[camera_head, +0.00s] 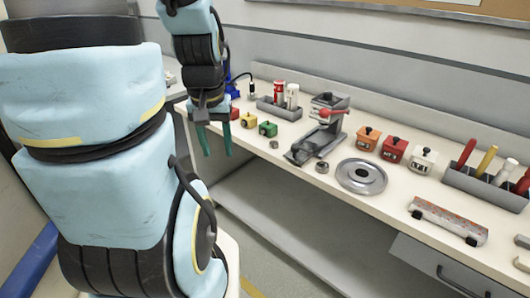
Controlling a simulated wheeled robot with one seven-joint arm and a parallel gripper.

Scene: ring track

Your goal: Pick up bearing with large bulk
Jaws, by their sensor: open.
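A large, round, silver-grey metal bearing (361,176) lies flat on the white workbench, near its front edge and right of the middle of the view. Much smaller metal rings lie to its left: one ring (322,167) is close to it, and another ring (274,144) is farther left. My gripper (215,141) points down at the left end of the bench, with its two green fingers apart and nothing seen between them. It is well to the left of the large bearing and apart from it.
A grey press-like device (321,130) with a red handle stands left of the large bearing. Orange, red and white blocks (394,150) stand behind it. A red-grey rail piece (447,220) and a grey holder (485,186) with coloured handles are to the right. Small coloured blocks (267,129) stand near my gripper.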

